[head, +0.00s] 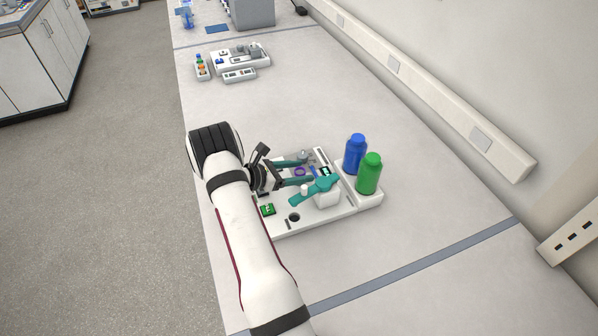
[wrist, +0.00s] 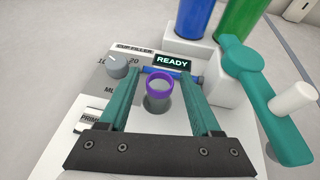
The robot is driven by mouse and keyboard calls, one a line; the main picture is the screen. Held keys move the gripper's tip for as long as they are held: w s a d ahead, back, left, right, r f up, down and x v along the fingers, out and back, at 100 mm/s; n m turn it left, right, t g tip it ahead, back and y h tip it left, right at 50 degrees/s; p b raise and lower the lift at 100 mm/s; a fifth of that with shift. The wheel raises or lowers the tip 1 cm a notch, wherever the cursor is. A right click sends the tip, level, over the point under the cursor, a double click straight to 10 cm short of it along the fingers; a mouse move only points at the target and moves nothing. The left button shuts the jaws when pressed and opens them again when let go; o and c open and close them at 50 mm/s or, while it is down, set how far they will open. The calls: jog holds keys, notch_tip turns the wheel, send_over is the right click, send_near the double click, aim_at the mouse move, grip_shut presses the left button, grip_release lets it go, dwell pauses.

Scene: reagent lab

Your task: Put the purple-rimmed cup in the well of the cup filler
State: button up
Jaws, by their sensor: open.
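The purple-rimmed cup (wrist: 159,84) is small, with a see-through grey body, and appears upright in the wrist view. Its purple rim (head: 299,171) also shows in the head view. My gripper (wrist: 165,77) is open, with one teal finger on each side of the cup and visible gaps to both. In the head view my gripper (head: 309,172) is over the white cup filler (head: 273,227). The filler carries a dial, a READY display (wrist: 172,62) and a teal lever (wrist: 262,90). I cannot tell whether the cup's base sits in the well.
A blue bottle (head: 355,155) and a green bottle (head: 368,175) stand at the filler's right side. The teal lever and its white handle (wrist: 292,98) rise close to the right finger. A round dark hole (head: 294,217) shows near the filler's front. The bench right of the bottles is clear.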

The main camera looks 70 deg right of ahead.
jog(key=v, duration=1.2)
jog(key=s+a+r+m+t+y, duration=0.2)
jog(key=a+r+m+y, duration=0.15)
jog(key=a+r, duration=0.45)
jog(key=s+a+r+m+t+y, duration=0.15)
jog(key=a+r+m, duration=0.3)
jog(key=a, duration=0.65)
jog(key=s+a+m+t+y, duration=0.1)
jog(key=s+a+m+y, duration=0.1)
jog(key=a, duration=0.5)
jog(key=s+a+m+t+y, duration=0.2)
jog(key=s+a+m+y, duration=0.1)
jog(key=s+a, duration=0.2)
jog(key=s+a+r+m+t+y, duration=0.1)
jog(key=s+a+m+y, duration=0.1)
jog(key=a, duration=0.7)
jog(key=shift+s+a+m+y, duration=0.2)
jog(key=shift+s+m+y, duration=0.2)
jog(key=shift+s+m, duration=0.55)
jog(key=shift+s+r+n, duration=0.1)
jog(key=shift+s+n, duration=0.05)
jog(key=shift+n, duration=0.1)
